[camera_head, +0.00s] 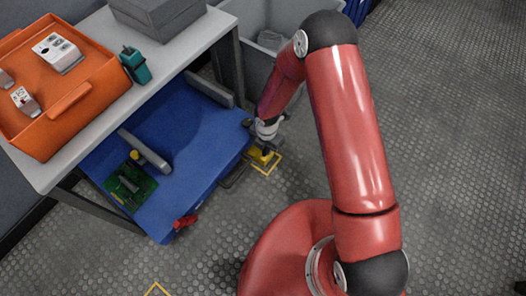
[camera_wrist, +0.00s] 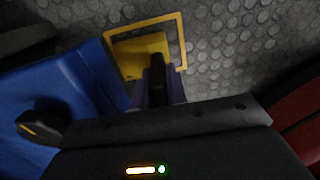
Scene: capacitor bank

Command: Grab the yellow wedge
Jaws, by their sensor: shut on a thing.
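The yellow wedge (camera_head: 262,156) is low by the floor, at the right edge of the blue cart. In the wrist view the yellow wedge (camera_wrist: 142,46) lies at my fingertips, within a yellow outlined square. My gripper (camera_head: 265,150) points down and is shut on the wedge. In the wrist view my gripper (camera_wrist: 158,65) covers part of the wedge. I cannot tell whether the wedge touches the floor.
A yellow floor outline (camera_head: 276,166) surrounds the wedge. The blue cart (camera_head: 205,150) stands just left, with a green circuit board (camera_head: 130,186) and a red-handled part (camera_head: 185,221) on it. An orange bin (camera_head: 85,95) is on the grey table (camera_head: 45,178). A grey bin (camera_head: 258,75) stands behind. Floor at right is clear.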

